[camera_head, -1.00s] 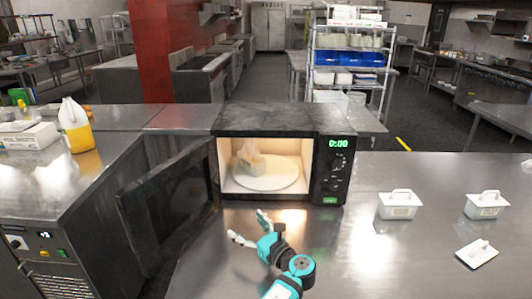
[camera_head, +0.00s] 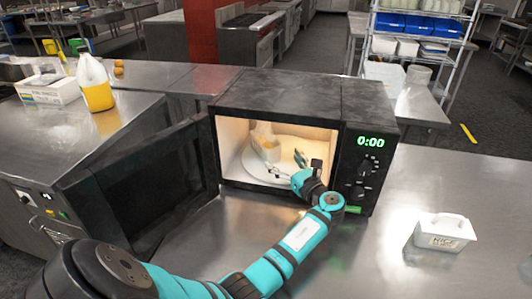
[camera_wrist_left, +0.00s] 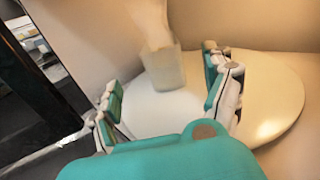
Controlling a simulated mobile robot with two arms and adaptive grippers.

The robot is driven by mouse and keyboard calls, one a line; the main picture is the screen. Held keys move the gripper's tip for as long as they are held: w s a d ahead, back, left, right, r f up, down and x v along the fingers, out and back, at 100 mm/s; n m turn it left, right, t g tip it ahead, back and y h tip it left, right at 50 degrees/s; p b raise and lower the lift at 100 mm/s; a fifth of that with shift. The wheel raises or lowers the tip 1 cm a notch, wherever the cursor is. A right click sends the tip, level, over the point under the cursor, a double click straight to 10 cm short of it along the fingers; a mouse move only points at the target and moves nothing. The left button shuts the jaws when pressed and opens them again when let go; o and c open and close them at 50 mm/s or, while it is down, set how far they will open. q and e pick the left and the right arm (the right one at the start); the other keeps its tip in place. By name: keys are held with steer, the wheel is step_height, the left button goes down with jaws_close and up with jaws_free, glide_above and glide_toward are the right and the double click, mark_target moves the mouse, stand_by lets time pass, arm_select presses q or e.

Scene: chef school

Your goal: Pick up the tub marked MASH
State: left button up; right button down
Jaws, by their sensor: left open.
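A small pale tub (camera_head: 265,146) stands on the round white plate (camera_head: 252,168) inside the lit, open microwave (camera_head: 295,95). I cannot read any marking on it. In the left wrist view the tub (camera_wrist_left: 165,70) is ahead between the fingers, with a pale blurred shape rising above it. My left gripper (camera_head: 286,164) is open and empty inside the microwave, just right of and nearer than the tub; it also shows in the left wrist view (camera_wrist_left: 161,78). A white handled tub (camera_head: 443,233), whose label seems to read RICE, sits on the right counter. My right gripper is not in view.
The microwave door (camera_head: 155,185) stands open to the left, close to my left arm. The cavity walls are close around the gripper. A yellow-filled jug (camera_head: 96,88) and a box (camera_head: 45,88) stand on the left counter.

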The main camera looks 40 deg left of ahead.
mark_target(268, 147)
arm_select(q)
steer(key=x, duration=0.1)
steer(key=b+x, duration=0.1)
steer(key=x, duration=0.2)
steer(key=shift+w+a+f, duration=0.1)
steer(key=shift+w+f, duration=0.15)
steer(key=shift+w, duration=0.05)
steer(key=shift+a+r+b, duration=0.1)
steer(key=shift+a+b, duration=0.25)
steer(key=shift+b, duration=0.05)
steer(key=b+x, duration=0.3)
steer(key=x, duration=0.2)
steer(key=shift+w+a, duration=0.1)
steer(key=shift+a, duration=0.2)
steer(key=shift+c, duration=0.3)
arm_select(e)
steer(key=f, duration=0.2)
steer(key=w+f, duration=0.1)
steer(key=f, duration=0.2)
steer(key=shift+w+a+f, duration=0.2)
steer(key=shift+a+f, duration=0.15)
arm_select(q)
steer(key=shift+c, duration=1)
steer(key=c, duration=1.2)
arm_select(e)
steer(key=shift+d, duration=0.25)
